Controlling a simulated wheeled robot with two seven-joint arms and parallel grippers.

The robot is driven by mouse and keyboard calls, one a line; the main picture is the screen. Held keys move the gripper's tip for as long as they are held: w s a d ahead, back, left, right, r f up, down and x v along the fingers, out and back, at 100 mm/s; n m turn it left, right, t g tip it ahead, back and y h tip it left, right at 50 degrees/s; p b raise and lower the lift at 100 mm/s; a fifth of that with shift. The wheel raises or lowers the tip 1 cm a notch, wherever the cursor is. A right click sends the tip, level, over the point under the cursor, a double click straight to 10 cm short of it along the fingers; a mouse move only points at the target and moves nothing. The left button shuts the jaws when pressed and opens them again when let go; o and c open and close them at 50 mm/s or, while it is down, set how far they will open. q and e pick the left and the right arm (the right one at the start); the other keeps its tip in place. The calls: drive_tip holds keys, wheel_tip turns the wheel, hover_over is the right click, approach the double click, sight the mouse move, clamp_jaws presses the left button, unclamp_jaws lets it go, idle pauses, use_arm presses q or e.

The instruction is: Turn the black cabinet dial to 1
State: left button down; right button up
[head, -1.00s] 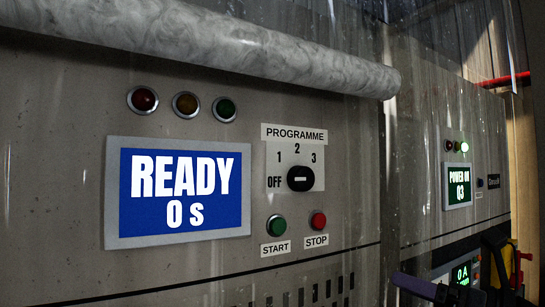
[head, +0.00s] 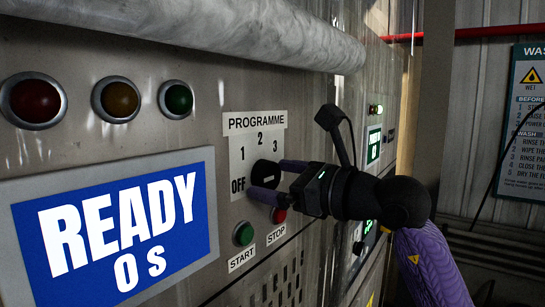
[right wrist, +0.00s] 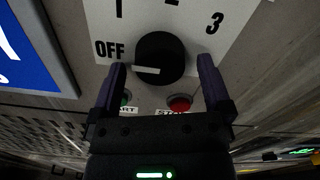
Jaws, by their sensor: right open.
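The black dial (head: 265,174) sits on the white PROGRAMME plate (head: 240,155), with OFF at its left and 1, 2 and 3 around it. In the right wrist view the dial (right wrist: 160,58) shows a white mark pointing left, toward OFF. My right gripper (head: 272,181) is open at the dial. In the right wrist view its fingers (right wrist: 162,78) stand on either side of the dial's lower part, with gaps between fingers and knob. I cannot tell how deep they reach. My left gripper is not in view.
Below the dial are the green START button (head: 243,233) and the red STOP button (head: 279,215), close to my right gripper. A display (head: 115,225) reads READY 0 s. A thick pale pipe (head: 240,30) crosses above the panel.

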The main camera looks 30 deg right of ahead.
drive_tip(key=shift+w, duration=0.2)
drive_tip(key=shift+a, duration=0.1)
drive_tip(key=c, duration=1.3)
drive_tip(key=m+b, duration=0.1)
drive_tip(key=m, duration=0.2)
drive_tip(key=shift+f+m, duration=0.1)
drive_tip(key=shift+m, duration=0.3)
drive_tip(key=shift+a+m+b, duration=0.1)
drive_tip(key=shift+m+b, duration=0.2)
drive_tip(key=shift+m, duration=2.3)
